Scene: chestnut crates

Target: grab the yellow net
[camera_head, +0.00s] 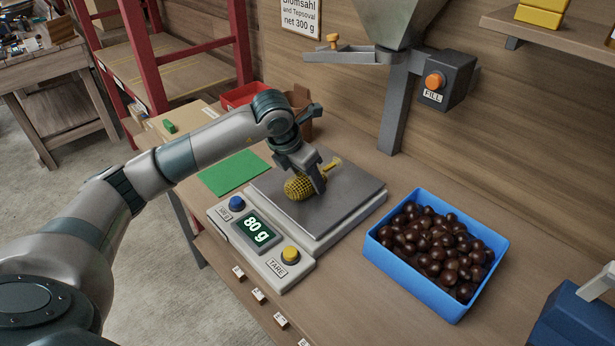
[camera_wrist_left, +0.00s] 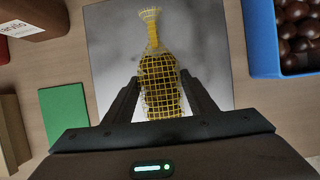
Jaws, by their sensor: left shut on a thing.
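The yellow net (camera_head: 299,187) lies on the grey plate of the scale (camera_head: 345,214), its narrow neck pointing to the back right. Dark chestnuts seem to show through its mesh in the left wrist view (camera_wrist_left: 160,85). My left gripper (camera_head: 318,180) has come down over the net and is shut on it, one finger on each side of its body. My right gripper is not in view.
A blue crate (camera_head: 442,309) full of chestnuts stands right of the scale. A green sheet (camera_head: 233,173) lies to the left. Behind are a red bin (camera_head: 243,95) and a hopper with a FILL box (camera_head: 446,80). Some table between scale and crate is bare.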

